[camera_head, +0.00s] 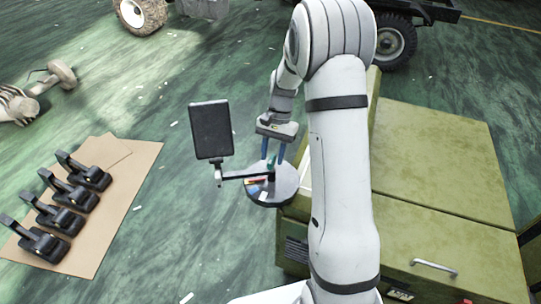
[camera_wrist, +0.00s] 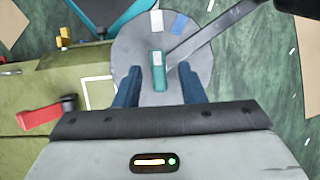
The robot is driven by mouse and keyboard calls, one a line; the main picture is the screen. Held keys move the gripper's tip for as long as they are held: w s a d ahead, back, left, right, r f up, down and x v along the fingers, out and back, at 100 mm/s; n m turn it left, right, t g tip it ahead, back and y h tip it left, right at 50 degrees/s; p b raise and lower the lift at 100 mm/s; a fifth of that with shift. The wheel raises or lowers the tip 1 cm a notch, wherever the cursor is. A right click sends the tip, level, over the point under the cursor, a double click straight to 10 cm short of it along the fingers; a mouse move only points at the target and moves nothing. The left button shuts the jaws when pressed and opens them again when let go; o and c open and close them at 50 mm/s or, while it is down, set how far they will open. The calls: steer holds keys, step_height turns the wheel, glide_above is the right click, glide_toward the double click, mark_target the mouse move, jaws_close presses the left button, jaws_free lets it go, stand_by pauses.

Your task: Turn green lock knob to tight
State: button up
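The green lock knob (camera_wrist: 159,78) is a small upright-looking bar on a round grey disc (camera_wrist: 200,48). In the head view the knob (camera_head: 271,163) stands near the middle of the disc (camera_head: 285,190), below my gripper. My gripper (camera_head: 272,158) points down at the disc with two blue fingers. In the wrist view my gripper (camera_wrist: 159,70) is open, with one finger on each side of the knob and a clear gap on both sides. White and blue marks lie on the disc beyond the knob. Which mark means tight is not readable.
A dark tablet (camera_head: 211,130) on a thin arm stands left of the disc. A green cabinet (camera_head: 440,165) stands at the right. A red lever (camera_wrist: 40,118) shows in the wrist view. Several black devices (camera_head: 60,205) sit on brown cardboard (camera_head: 110,225) at the left.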

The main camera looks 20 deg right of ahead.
steer(key=v, duration=0.7)
stand_by(0.3)
